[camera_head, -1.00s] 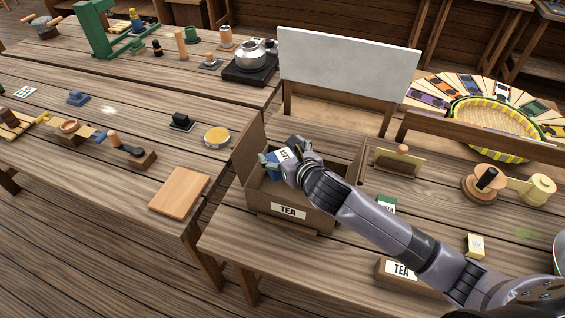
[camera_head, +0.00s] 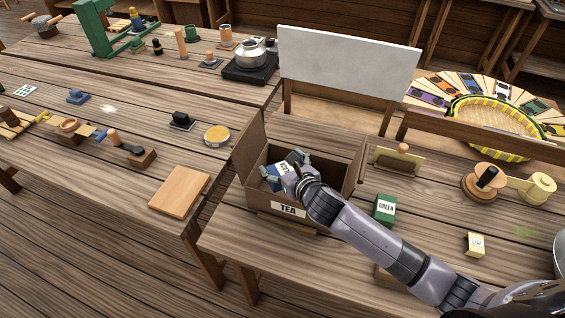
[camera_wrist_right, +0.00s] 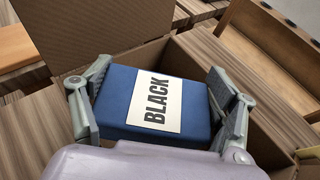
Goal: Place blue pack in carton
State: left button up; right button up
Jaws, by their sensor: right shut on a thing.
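My left gripper is not in view.
A green pack (camera_head: 385,209) and a small yellow pack (camera_head: 475,244) stand right of the carton. A wooden board (camera_head: 180,192) is on the left table. A white panel (camera_head: 345,70) stands behind.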

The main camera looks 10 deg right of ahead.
jog(key=o, duration=1.2)
jog(key=shift+f, duration=0.1)
jog(key=shift+r, duration=0.45)
jog(key=b+v, duration=0.1)
jog(key=v, duration=1.1)
jog(key=shift+r, duration=0.25)
